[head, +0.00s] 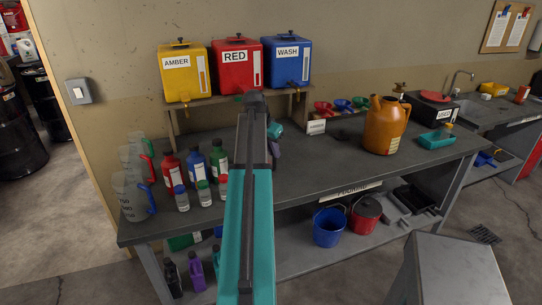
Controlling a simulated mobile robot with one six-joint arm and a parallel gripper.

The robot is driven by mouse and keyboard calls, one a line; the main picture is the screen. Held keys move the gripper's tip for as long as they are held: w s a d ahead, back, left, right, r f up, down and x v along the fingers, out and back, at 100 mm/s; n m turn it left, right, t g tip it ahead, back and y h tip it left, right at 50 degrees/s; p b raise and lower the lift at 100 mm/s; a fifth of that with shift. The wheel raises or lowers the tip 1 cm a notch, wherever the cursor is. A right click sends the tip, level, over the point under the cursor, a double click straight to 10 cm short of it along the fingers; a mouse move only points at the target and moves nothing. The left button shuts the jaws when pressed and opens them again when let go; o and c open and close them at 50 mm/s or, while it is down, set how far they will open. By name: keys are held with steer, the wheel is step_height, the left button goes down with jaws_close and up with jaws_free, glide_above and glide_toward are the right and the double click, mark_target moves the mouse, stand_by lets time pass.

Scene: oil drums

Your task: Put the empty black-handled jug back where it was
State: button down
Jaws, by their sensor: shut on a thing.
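My arm reaches from the bottom of the head view up over the workbench (225,238), and its wrist end is in front of the red tank. I cannot make out a black-handled jug. Clear measuring jugs stand at the left end of the bench. The front one is a blue-handled jug (130,197); behind it are a red-handled jug (131,165) and a green-handled jug (131,147).
Amber (182,82), red (228,75) and blue WASH (291,70) tanks stand on a rear shelf. Several bottles (195,163) stand right of the jugs. A large orange can (386,128) stands toward the right. The bench front between arm and can is clear.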

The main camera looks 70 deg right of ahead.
steer(key=shift+w+d, duration=0.1)
stand_by(0.3)
steer(key=shift+w+d+f+p, duration=0.1)
steer(key=shift+w+d+p, duration=0.2)
steer(key=shift+w+d, duration=0.15)
steer(key=shift+a+f+p, duration=0.1)
steer(key=shift+f+p, duration=0.25)
steer(key=shift+f, duration=0.4)
steer(key=shift+f+p, duration=0.35)
steer(key=shift+f, duration=0.75)
steer(key=c, duration=1.8)
jaws_free()
steer(key=shift+o, duration=0.2)
steer(key=shift+r, duration=0.2)
steer(key=b+v, duration=0.3)
steer(key=v, duration=0.9)
